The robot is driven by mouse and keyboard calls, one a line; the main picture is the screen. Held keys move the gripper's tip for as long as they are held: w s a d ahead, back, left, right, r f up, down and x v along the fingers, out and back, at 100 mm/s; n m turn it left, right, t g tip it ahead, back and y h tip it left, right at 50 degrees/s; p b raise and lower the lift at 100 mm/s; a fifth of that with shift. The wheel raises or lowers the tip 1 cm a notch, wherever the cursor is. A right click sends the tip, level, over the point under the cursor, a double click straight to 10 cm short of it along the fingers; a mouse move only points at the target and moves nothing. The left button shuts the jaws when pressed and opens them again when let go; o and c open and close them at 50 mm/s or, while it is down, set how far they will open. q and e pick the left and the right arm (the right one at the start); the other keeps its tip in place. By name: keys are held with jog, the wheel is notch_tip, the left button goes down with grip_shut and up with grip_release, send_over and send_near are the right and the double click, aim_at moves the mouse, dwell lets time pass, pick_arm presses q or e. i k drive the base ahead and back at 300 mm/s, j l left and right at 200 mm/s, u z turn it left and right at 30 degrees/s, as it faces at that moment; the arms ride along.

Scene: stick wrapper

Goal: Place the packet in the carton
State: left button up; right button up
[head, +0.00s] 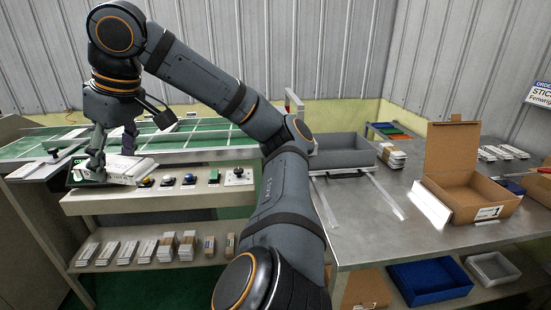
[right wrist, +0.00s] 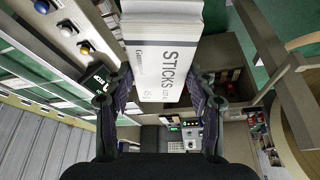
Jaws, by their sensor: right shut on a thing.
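The packet (right wrist: 165,45) is white with grey "STICKS" lettering and sits between the two fingers of my right gripper (right wrist: 161,90) in the right wrist view. In the head view my right gripper (head: 112,153) is at the far left, shut on the white packet (head: 128,171) above the front edge of the machine. The carton (head: 468,193) is an open brown cardboard box with its lid raised, on the metal table at the right, far from the gripper. A label with "1" is on its front. Its inside looks empty from here. My left gripper is not in view.
A row of buttons (head: 189,179) lies on the machine ledge right of the packet. A grey tray (head: 340,150) and packet stacks (head: 391,156) stand on the metal table (head: 375,240). White packets (head: 502,152) lie behind the carton. A lower shelf (head: 150,254) holds several small stacks.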

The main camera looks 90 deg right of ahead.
aim_at(467, 201)
jog(key=k+l+u, duration=0.2)
jog(key=u, duration=0.2)
jog(key=k+u, duration=0.35)
jog(key=k+l+u, duration=0.1)
jog(key=k+u, duration=0.45)
jog(key=u, duration=0.2)
jog(key=z, duration=4.3)
jog(key=l, duration=0.1)
